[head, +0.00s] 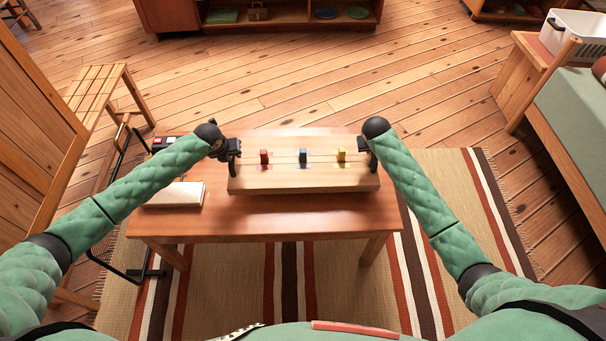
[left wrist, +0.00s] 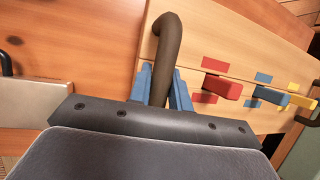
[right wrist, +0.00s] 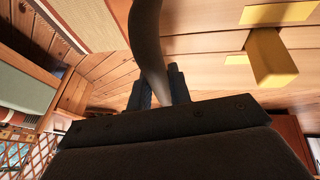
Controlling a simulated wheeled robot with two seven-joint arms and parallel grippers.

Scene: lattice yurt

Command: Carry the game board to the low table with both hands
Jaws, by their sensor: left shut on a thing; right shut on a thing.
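The game board (head: 285,182) is a pale wooden slab over the low wooden table (head: 210,223); I cannot tell if it touches the tabletop. On it stand a red piece (head: 264,157), a blue piece (head: 303,157) and a yellow piece (head: 341,155), each by matching coloured marks. My left gripper (head: 234,150) is at the board's left end, its blue fingers (left wrist: 163,88) shut on a dark curved handle (left wrist: 168,45). My right gripper (head: 371,152) is at the right end, shut on the other dark handle (right wrist: 150,50). The yellow piece also shows in the right wrist view (right wrist: 270,58).
A slatted wooden bench (head: 97,88) stands at left, a green bed (head: 575,120) at right. A striped rug (head: 330,285) lies beneath; floor beyond the table is clear.

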